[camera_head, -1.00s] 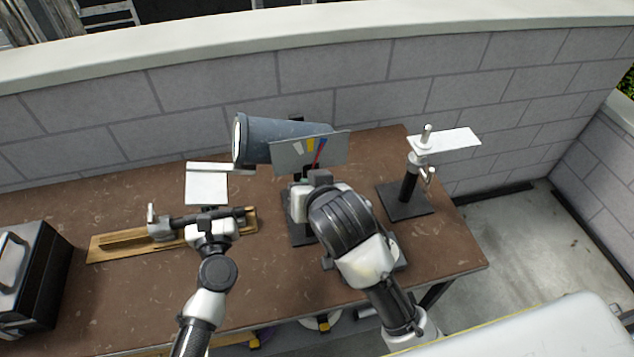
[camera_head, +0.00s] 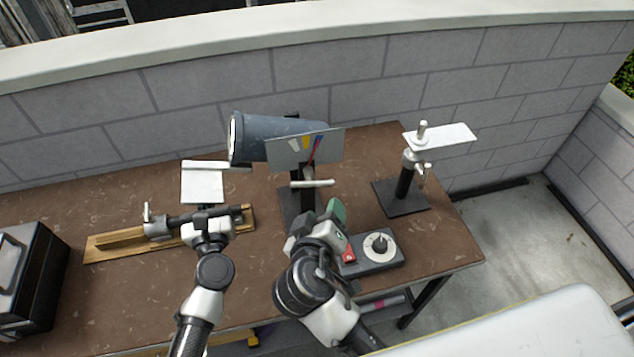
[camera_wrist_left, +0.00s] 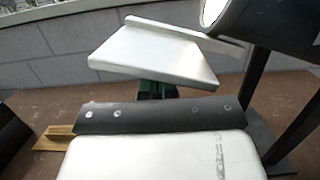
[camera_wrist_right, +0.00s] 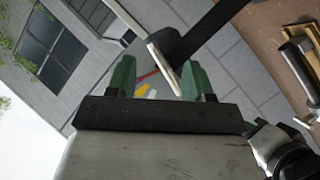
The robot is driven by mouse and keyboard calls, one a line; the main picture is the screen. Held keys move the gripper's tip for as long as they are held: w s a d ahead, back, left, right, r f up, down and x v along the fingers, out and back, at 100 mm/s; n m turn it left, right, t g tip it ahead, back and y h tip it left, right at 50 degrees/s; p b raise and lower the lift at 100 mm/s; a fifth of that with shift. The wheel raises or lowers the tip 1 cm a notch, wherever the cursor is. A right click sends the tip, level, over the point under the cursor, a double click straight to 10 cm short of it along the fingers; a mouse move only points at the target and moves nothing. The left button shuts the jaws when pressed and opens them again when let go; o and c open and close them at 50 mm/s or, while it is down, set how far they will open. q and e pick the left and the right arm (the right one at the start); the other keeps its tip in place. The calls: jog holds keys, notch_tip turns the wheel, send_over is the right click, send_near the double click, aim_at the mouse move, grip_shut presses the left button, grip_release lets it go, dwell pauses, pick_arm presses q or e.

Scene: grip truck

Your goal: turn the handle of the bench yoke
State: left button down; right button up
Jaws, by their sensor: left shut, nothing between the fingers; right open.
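The bench yoke (camera_head: 307,200) is a dark upright stand that carries a grey cylindrical lamp (camera_head: 270,137). Its handle (camera_head: 312,183) is a pale crossbar, lying nearly level in the head view, below a grey panel with coloured stripes. My right gripper (camera_head: 320,215) is open, on the near side of the handle and apart from it. In the right wrist view a pale bar (camera_wrist_right: 165,70), which looks like the handle, shows between the green fingers. My left gripper (camera_head: 207,210) is shut and empty, in front of a white plate (camera_head: 203,185); the plate fills the middle of the left wrist view (camera_wrist_left: 155,50).
A control box (camera_head: 375,252) with a dial and red switch is right of my right gripper. A stand with a white plate (camera_head: 445,138) is farther right. A wooden board (camera_head: 105,247) with a clamp is at left, beside a black case (camera_head: 30,265). A block wall closes the back.

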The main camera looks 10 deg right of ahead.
aim_at(318, 184)
jog(key=s+a+f+n+t+h, duration=0.2)
jog(key=s+a+n+t, duration=0.15)
jog(key=n, duration=0.35)
jog(key=shift+t, duration=0.25)
jog(key=x, duration=0.8)
jog(key=a+x, duration=0.1)
jog(key=x, duration=0.3)
jog(key=shift+w+d+r, duration=0.1)
jog(key=shift+w+d, duration=0.05)
jog(key=shift+w, duration=0.3)
jog(key=shift+c, duration=0.5)
jog(key=shift+y, duration=0.3)
jog(key=c, duration=0.8)
jog(key=shift+n+t, duration=0.5)
jog(key=shift+n, duration=0.4)
jog(key=o, duration=0.9)
jog(key=shift+s, duration=0.15)
